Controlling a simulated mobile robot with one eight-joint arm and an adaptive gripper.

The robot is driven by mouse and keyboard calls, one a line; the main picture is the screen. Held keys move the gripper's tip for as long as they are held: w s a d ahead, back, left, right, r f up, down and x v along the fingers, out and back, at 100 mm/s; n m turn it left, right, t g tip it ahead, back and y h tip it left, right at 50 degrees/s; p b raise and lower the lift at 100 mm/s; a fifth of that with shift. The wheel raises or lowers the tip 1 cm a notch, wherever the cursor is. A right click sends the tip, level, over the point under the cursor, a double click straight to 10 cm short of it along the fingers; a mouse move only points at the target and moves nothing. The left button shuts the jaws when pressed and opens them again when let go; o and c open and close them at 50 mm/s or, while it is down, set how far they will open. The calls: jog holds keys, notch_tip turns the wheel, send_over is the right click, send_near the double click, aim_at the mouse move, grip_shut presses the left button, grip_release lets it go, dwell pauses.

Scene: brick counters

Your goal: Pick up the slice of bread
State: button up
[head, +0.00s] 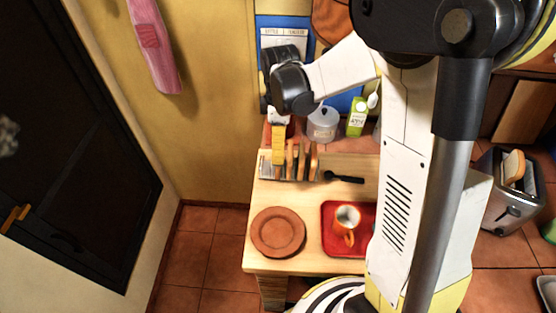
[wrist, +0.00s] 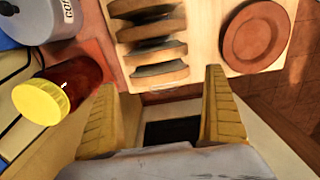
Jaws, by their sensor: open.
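Several brown bread slices (head: 301,161) stand upright side by side in a rack at the back left of the wooden counter. They also show at the top middle of the wrist view (wrist: 158,52). Another slice (head: 514,165) sticks out of the toaster (head: 512,204) at the right. My gripper (head: 278,150) is at the left end of the rack in the head view, its yellow finger hiding part of it. In the wrist view my gripper (wrist: 160,82) is open and empty, its fingers spread just below the nearest slice. I cannot tell whether they touch anything.
A brown plate (head: 278,232) and a red tray (head: 329,216) with an orange-and-white mug (head: 347,222) occupy the counter front. A black spoon (head: 343,177) lies right of the rack. A grey pot (head: 322,122) and green carton (head: 357,115) stand behind; a yellow-lidded jar (wrist: 50,97) is near my left finger.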

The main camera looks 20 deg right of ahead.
notch_tip(320, 180, down, 5)
jog(key=shift+w+a+f+b, duration=0.1)
jog(key=shift+w+f+b, duration=0.1)
jog(key=shift+b, duration=0.85)
jog(key=shift+s+r, duration=0.1)
jog(key=c, duration=0.8)
jog(key=shift+c, duration=0.2)
